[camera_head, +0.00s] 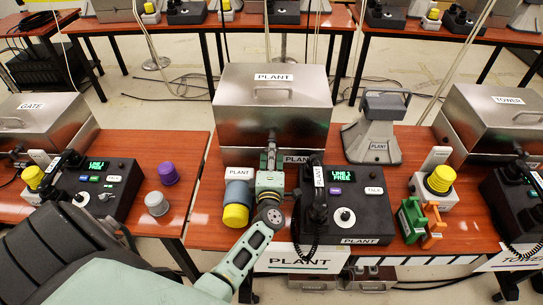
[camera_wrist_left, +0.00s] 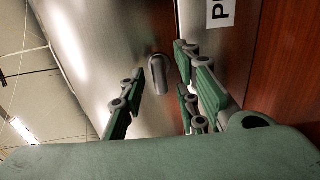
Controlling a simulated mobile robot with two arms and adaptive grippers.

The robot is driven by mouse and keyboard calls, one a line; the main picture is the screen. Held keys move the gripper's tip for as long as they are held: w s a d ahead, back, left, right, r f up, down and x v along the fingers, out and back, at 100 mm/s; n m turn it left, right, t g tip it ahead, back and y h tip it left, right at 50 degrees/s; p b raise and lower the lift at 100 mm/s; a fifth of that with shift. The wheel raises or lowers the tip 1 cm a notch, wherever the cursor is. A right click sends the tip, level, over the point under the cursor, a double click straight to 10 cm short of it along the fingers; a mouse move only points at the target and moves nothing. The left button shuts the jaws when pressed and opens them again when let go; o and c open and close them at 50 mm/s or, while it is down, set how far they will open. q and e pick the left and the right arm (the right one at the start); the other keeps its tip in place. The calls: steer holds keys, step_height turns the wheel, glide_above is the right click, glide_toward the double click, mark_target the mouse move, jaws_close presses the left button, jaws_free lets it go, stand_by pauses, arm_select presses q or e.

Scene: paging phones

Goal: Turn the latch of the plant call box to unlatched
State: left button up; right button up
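The plant call box (camera_head: 238,110) is a brushed-metal box labelled PLANT, with a handle on its lid, at the back middle of the centre table. Its latch (camera_wrist_left: 157,74) shows in the left wrist view as a short, rounded metal lever on the metal front. My left gripper (camera_head: 270,152) is at the box's front and hides the latch in the head view. In the left wrist view its fingers (camera_wrist_left: 160,82) are open, one on each side of the latch. I see a gap on both sides, but cannot tell how deep the latch lies between them. My right gripper is out of view.
A PLANT desk phone (camera_head: 370,213) with handset and coiled cord stands right of my left arm. A blue-yellow cylinder (camera_head: 236,206) stands close on the left. A grey PLANT device (camera_head: 372,138) is right of the box. GATE (camera_head: 45,125) and TOWER (camera_head: 488,118) boxes flank the table.

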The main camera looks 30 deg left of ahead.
arm_select(q)
steer(key=v, duration=1.2)
steer(key=shift+f, duration=0.1)
stand_by(0.4)
